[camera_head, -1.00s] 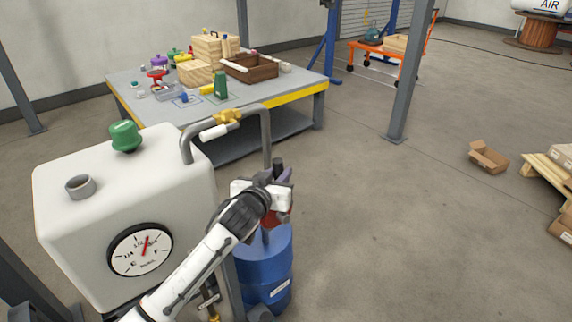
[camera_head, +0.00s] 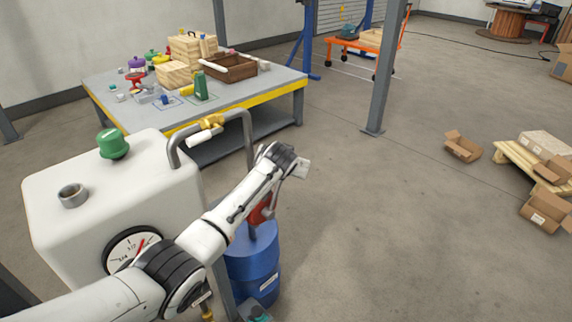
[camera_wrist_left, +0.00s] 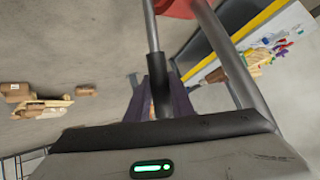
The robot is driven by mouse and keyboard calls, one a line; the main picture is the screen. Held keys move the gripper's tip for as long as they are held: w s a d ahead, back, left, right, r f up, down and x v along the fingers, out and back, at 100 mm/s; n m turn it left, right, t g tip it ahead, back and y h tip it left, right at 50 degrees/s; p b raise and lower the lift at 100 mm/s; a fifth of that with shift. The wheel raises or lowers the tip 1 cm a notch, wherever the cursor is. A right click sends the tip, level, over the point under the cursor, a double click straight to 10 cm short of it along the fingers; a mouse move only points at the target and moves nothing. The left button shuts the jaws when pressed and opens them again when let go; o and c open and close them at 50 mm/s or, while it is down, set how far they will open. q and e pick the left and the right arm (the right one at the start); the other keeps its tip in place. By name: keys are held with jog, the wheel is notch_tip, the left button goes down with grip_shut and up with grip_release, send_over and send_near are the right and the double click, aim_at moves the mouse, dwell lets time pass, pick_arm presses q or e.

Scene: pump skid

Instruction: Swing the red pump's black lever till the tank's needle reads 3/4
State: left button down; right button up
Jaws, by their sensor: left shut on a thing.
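The red pump (camera_head: 262,212) sits on top of the blue drum (camera_head: 252,262), partly hidden by my left arm. My left gripper (camera_head: 302,167) is out to the right of the pump; its fingertips are hidden in the head view. In the left wrist view its purple fingers (camera_wrist_left: 160,103) are shut around the black lever grip (camera_wrist_left: 158,72) at the end of a grey rod. The white tank (camera_head: 60,205) carries a round gauge (camera_head: 122,246), partly covered by my arm. Its red needle (camera_head: 139,247) points up and right, a little past the 1/2 mark.
A workbench (camera_head: 270,93) with crates and bottles stands behind. A steel post (camera_head: 386,70) stands at the back. Floor right of the drum is clear up to cardboard boxes (camera_head: 462,147).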

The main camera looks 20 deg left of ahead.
pick_arm(q)
jog(key=shift+d, duration=0.1)
jog(key=c, duration=1.6)
grip_release()
jog(key=shift+w+f, duration=0.1)
jog(key=shift+o, duration=0.2)
jog(key=p+v, duration=0.1)
jog(key=v, duration=0.9)
